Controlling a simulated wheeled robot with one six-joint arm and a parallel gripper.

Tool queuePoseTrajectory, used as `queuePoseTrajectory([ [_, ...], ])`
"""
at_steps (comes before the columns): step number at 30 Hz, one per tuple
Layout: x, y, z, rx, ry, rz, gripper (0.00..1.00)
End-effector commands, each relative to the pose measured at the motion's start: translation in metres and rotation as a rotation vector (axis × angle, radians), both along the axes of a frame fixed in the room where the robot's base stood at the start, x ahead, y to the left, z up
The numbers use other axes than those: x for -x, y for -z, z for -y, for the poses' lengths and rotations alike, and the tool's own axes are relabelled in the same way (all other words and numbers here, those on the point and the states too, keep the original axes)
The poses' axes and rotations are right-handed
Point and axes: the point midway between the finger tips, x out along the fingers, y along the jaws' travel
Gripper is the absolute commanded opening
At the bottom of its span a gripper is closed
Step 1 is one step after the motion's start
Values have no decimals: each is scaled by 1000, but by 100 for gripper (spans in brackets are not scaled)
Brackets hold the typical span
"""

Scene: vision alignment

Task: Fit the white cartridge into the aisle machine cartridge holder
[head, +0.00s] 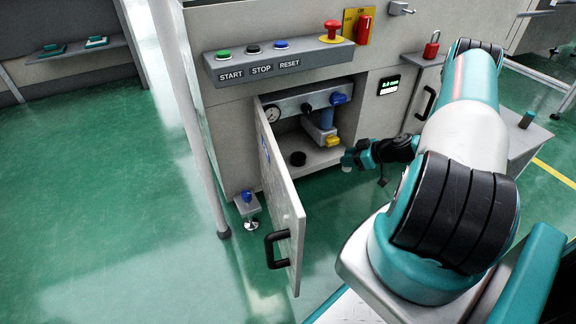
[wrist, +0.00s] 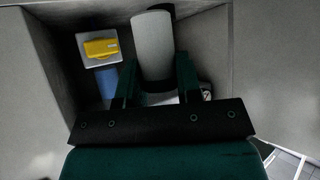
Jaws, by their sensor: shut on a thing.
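The white cartridge (wrist: 152,40) is a pale cylinder gripped between the two green fingers of my gripper (wrist: 157,74) in the wrist view. In the head view my gripper (head: 350,158) is at the right side of the machine's open compartment, and a small white end of the cartridge (head: 346,168) shows below it. A round black piece (head: 298,158), which looks like the cartridge holder, sits on the compartment floor to the left of my gripper. In the wrist view a dark shape shows behind the cartridge's far end; I cannot tell whether they touch.
The compartment door (head: 281,195) stands open on the left, with a black handle. Inside the compartment are a gauge (head: 271,114), a blue cylinder (head: 326,118) and a yellow part (head: 333,141), also in the wrist view (wrist: 101,48). A button panel (head: 270,62) juts out above.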

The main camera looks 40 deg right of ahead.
Motion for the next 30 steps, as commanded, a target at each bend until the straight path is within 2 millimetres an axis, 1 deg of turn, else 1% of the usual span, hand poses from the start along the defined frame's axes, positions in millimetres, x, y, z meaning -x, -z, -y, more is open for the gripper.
queuePoseTrajectory([
  [1,2,10,0,1,6,-1,6],
  [3,-1,14,-2,2,7,-2,6],
  [5,-9,16,-5,4,8,-2,6],
  [8,-32,17,-12,7,7,-1,6],
  [15,-96,18,-33,6,10,0,6],
  [18,-120,17,-42,7,11,2,6],
  [21,-136,15,-48,4,13,0,6],
  [24,-146,13,-51,4,14,-1,6],
  [28,-153,13,-55,2,13,-1,6],
  [30,-161,14,-58,4,11,-1,6],
])
